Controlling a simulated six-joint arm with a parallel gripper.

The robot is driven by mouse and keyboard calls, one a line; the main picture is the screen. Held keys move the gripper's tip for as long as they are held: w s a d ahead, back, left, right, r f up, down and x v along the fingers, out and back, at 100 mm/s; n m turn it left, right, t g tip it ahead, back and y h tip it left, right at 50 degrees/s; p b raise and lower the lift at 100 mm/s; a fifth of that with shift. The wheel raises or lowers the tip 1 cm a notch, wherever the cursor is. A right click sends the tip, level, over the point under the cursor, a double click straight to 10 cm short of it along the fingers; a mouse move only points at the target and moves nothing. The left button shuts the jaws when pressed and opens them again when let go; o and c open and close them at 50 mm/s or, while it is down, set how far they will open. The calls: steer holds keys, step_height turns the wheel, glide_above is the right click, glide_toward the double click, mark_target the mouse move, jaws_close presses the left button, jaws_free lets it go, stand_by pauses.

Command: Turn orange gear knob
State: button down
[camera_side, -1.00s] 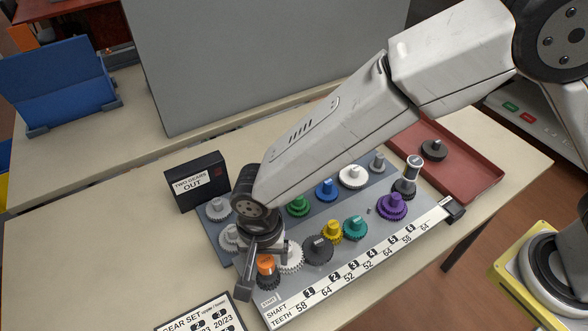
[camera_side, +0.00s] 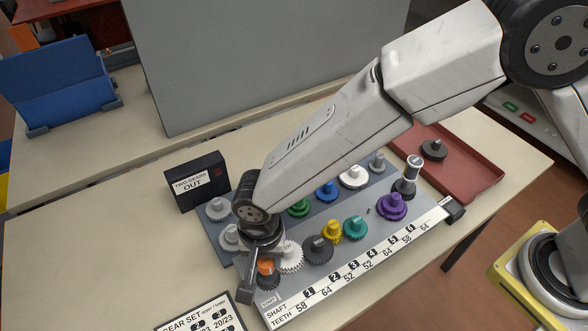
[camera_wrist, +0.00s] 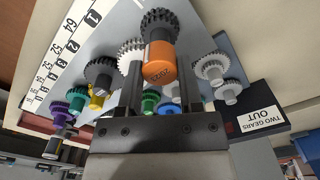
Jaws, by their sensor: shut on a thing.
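The orange gear knob (camera_wrist: 160,62) sits on a dark toothed gear (camera_wrist: 160,22) at the start end of the gear board. In the side view the orange knob (camera_side: 266,267) shows partly behind my gripper (camera_side: 262,268). In the wrist view my gripper (camera_wrist: 160,90) has one finger on each side of the knob and is shut on it. The knob is upright on the board. A white gear (camera_side: 290,257) stands right beside it.
Black (camera_side: 317,249), yellow (camera_side: 332,231), teal (camera_side: 355,228) and purple (camera_side: 392,207) gears run along the numbered strip (camera_side: 350,260). A black "TWO GEARS OUT" box (camera_side: 197,182) stands behind. A red tray (camera_side: 462,165) holds one dark gear. Bare table lies at the left.

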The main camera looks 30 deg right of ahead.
steer(key=n, duration=1.2)
steer(key=shift+a+n, duration=0.1)
steer(key=shift+n, duration=2.2)
steer(key=shift+c, duration=1.3)
jaws_free()
